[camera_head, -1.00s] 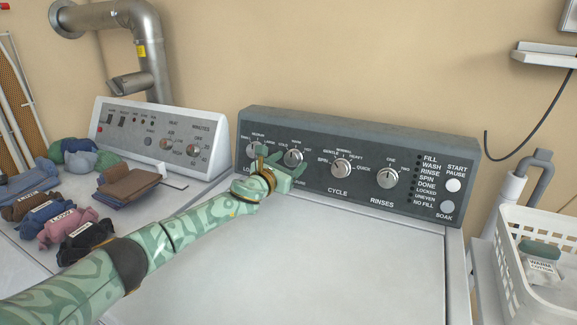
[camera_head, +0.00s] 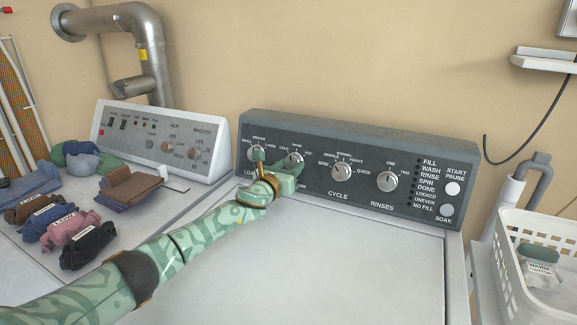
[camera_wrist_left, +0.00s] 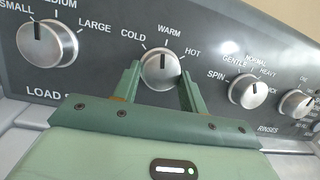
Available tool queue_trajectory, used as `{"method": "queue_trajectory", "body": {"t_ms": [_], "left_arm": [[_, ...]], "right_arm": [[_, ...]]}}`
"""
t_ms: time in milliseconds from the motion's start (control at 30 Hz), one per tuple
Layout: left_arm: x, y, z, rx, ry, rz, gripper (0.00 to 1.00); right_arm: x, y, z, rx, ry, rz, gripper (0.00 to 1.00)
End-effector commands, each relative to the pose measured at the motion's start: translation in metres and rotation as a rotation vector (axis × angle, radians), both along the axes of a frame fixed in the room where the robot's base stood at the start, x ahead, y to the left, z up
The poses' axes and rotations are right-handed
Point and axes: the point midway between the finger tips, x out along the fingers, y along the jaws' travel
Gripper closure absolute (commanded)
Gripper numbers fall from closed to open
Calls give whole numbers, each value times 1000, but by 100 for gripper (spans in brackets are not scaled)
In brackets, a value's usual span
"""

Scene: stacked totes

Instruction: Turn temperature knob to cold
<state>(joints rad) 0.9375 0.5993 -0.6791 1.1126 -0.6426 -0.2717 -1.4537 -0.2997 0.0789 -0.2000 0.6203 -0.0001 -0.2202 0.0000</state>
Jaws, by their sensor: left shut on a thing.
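The temperature knob (camera_head: 294,158) is a round silver dial on the washer's dark panel, with COLD, WARM and HOT printed around it. It also shows in the left wrist view (camera_wrist_left: 161,69), where its dark pointer mark is up, towards WARM. My green left gripper (camera_head: 278,164) is at the panel. In the left wrist view its two fingers (camera_wrist_left: 160,88) stand on either side of the temperature knob, shut on it. The palm is below the knob, and the lower part of the temperature label is hidden. My right gripper is not in view.
The load size knob (camera_wrist_left: 47,43) is close on the left, and the cycle knob (camera_head: 341,171) and rinses knob (camera_head: 387,181) are on the right. The washer lid (camera_head: 330,260) is clear. Folded and rolled clothes (camera_head: 70,222) lie at left, and a white basket (camera_head: 508,250) stands at right.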

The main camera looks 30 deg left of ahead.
Motion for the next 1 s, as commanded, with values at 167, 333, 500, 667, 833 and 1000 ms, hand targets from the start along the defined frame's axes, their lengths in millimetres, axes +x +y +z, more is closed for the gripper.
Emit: {"method": "queue_trajectory", "body": {"t_ms": [167, 333, 500, 667, 833, 1000], "left_arm": [[0, -3, 1, -158, -7, 40, 81], [0, -4, 1, -302, -17, 80, 81], [0, -5, 1, -429, -23, 114, 81], [0, -6, 1, -520, -29, 139, 81], [0, -6, 1, -584, -32, 156, 81], [0, -6, 1, -616, -34, 166, 81]], "right_arm": [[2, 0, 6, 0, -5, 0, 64], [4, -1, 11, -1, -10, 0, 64], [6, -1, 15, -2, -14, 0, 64], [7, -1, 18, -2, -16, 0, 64], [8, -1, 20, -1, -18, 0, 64], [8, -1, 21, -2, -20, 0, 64]]}}
